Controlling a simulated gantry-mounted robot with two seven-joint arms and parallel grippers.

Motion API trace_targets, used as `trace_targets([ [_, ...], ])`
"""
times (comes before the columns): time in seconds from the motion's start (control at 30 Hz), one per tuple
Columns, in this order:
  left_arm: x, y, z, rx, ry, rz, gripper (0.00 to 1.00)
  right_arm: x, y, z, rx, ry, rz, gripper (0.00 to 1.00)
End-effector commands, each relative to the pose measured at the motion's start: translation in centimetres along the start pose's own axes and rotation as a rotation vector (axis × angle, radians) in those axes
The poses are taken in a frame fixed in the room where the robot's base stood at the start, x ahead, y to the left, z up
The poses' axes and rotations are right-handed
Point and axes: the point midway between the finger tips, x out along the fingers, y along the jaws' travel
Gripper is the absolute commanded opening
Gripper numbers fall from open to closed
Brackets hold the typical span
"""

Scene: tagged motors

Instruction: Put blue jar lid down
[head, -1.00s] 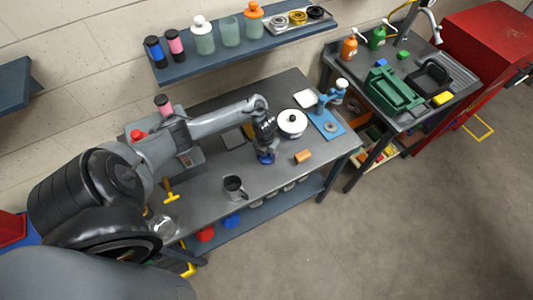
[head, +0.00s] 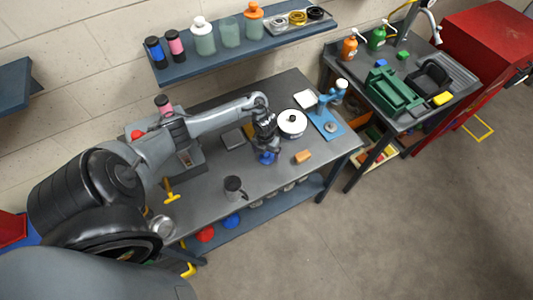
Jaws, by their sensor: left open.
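The blue jar lid (head: 267,158) is low at the grey workbench top (head: 215,178), right under my left gripper (head: 266,151). My left arm reaches in from the left across the bench and the gripper points down. The fingers are open, around or just above the lid; they are small and partly hidden, so I cannot tell whether they touch it. The lid appears to rest on the bench. My right gripper is not in view.
A white round pot (head: 292,124) stands close behind the gripper. A blue stand (head: 330,122) is at the bench's right end. A shelf of jars (head: 230,50) hangs behind.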

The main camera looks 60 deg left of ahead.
Motion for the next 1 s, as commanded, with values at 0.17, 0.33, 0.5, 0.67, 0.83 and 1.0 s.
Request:
trace_targets([
  [0.17, -3.4, 0.1, 0.2, 0.003, -0.004, 0.0, 0.93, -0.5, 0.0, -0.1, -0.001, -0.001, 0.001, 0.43],
  [0.33, -6.8, 0.1, 0.2, 0.003, -0.004, 0.001, 0.93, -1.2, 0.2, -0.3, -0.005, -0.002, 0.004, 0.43],
  [0.5, -9.2, 0.1, 0.1, 0.002, -0.004, 0.002, 0.93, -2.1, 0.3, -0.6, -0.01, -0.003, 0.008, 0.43],
  [0.67, -9.9, -0.6, -0.2, -0.005, -0.01, -0.006, 0.93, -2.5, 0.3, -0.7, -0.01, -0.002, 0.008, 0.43],
  [0.83, -7.4, -6.0, -2.9, -0.085, -0.079, -0.078, 0.93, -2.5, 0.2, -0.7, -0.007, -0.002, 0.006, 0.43],
  [1.0, -5.9, -16.1, -10.0, -0.433, -0.18, -0.284, 0.93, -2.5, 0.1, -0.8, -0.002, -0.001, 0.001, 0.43],
])
